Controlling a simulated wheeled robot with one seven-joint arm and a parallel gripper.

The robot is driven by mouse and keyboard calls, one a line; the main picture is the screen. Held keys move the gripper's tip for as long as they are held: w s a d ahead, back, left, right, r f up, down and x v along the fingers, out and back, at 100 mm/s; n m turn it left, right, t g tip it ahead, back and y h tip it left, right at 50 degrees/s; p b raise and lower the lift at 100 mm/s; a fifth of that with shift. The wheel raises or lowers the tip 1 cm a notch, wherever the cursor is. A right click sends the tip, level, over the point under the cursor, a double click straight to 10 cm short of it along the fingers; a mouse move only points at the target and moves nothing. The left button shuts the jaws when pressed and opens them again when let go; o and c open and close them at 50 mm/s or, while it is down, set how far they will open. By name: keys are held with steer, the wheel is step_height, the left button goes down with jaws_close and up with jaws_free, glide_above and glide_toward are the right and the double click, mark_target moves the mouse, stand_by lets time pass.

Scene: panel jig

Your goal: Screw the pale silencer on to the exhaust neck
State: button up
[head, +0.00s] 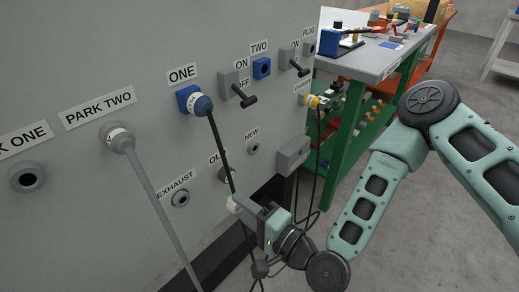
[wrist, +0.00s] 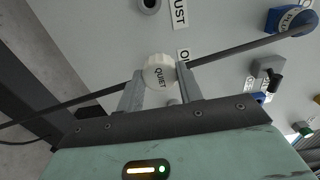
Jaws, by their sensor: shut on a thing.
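The pale silencer (wrist: 160,72), a ribbed whitish cap marked QUIET, is between the two fingers of my gripper (wrist: 160,88) in the wrist view. In the head view the silencer (head: 232,205) shows small at the tip of my gripper (head: 240,207), which is shut on it. The exhaust neck (head: 180,198) is a grey ring with a dark hole under the EXHAUST label on the panel. It lies left of the silencer, apart from it. In the wrist view the neck (wrist: 150,4) is cut by the top edge, and its hole looks empty.
A black cable hangs from the blue plug (head: 201,104) at ONE and passes close by the silencer; I cannot tell whether they touch. A grey hose hangs from PARK TWO (head: 118,138). Switch levers (head: 243,96) jut from the panel. A green-framed bench (head: 385,62) stands behind right.

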steer(key=s+a, duration=0.4)
steer(key=s, duration=0.2)
steer(key=shift+a, duration=0.3)
steer(key=shift+w, duration=0.1)
steer(key=shift+p+x, duration=0.3)
steer(key=shift+x, duration=2.55)
steer(key=shift+x, duration=1.15)
steer(key=o, duration=1.2)
steer(key=shift+c, duration=0.2)
steer(key=shift+d, duration=0.1)
steer(key=p+v, duration=0.1)
steer(key=v, duration=1.6)
steer(key=shift+p, duration=0.3)
